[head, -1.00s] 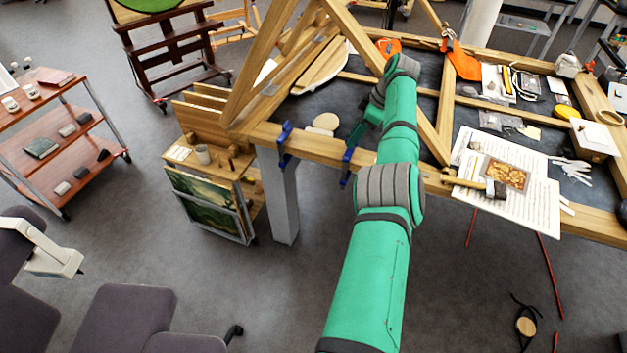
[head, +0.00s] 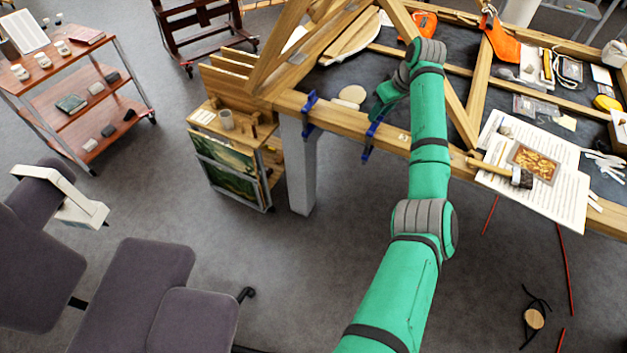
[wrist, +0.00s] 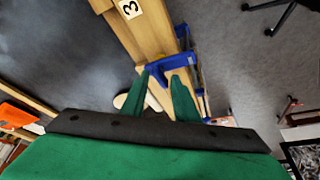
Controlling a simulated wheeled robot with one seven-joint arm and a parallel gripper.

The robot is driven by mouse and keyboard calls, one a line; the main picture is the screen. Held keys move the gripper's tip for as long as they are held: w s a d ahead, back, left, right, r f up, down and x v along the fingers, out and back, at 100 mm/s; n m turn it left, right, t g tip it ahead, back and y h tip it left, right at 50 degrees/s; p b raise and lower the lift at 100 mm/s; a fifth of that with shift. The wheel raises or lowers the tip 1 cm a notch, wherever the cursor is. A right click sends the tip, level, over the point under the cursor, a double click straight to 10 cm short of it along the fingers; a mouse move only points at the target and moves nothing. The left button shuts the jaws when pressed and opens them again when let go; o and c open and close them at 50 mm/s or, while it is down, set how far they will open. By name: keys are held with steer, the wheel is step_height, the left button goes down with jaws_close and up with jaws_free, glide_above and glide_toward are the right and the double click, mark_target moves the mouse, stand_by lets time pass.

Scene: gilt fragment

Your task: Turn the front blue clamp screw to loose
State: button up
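Two blue clamps grip the front wooden beam of the large frame in the head view: a left one (head: 308,116) and a right one (head: 371,140). My gripper (head: 378,112) is just above and beside the right clamp, at the beam's edge. In the wrist view, the two green fingers of my gripper (wrist: 163,80) are apart with nothing seen held between them. A blue clamp (wrist: 172,66) lies just beyond the fingertips on the beam (wrist: 127,35). I cannot tell whether a finger touches it. Its screw is not clear in either view.
A white label with a 3 (wrist: 130,9) is on the beam. Papers (head: 535,185) with a hammer lie on the table to the right. A wooden cabinet (head: 228,165) stands left of the grey leg, and a purple chair (head: 135,290) stands at lower left. Floor between is clear.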

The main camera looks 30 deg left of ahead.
steer(key=m+t+h, duration=0.1)
steer(key=m, duration=0.2)
steer(key=shift+s+a+m, duration=0.1)
steer(key=shift+m, duration=0.3)
steer(key=m, duration=0.2)
steer(key=m+t+h, duration=0.1)
steer(key=m, duration=0.1)
steer(key=shift+s+a+m+h, duration=0.1)
steer(key=shift+m+h, duration=0.2)
steer(key=m+h, duration=0.1)
steer(key=m, duration=0.2)
steer(key=shift+a, duration=0.15)
steer(key=shift+s+r, duration=0.1)
steer(key=shift+r, duration=0.25)
steer(key=v, duration=1)
steer(key=s+a+f+t+y, duration=0.1)
steer(key=s+a+f+y, duration=0.2)
steer(key=a+f, duration=0.35)
steer(key=s+a+f+y, duration=0.2)
steer(key=s+a+f, duration=0.15)
steer(key=f, duration=0.65)
steer(key=s+a+f+m+t+y, duration=0.1)
steer(key=s+f+t+y, duration=0.1)
steer(key=s+f, duration=0.7)
steer(key=shift+s+a+f+t+y, duration=0.2)
steer(key=shift+s+f+t+y, duration=0.15)
steer(key=shift+f+t, duration=0.7)
steer(key=shift+s+f, duration=0.15)
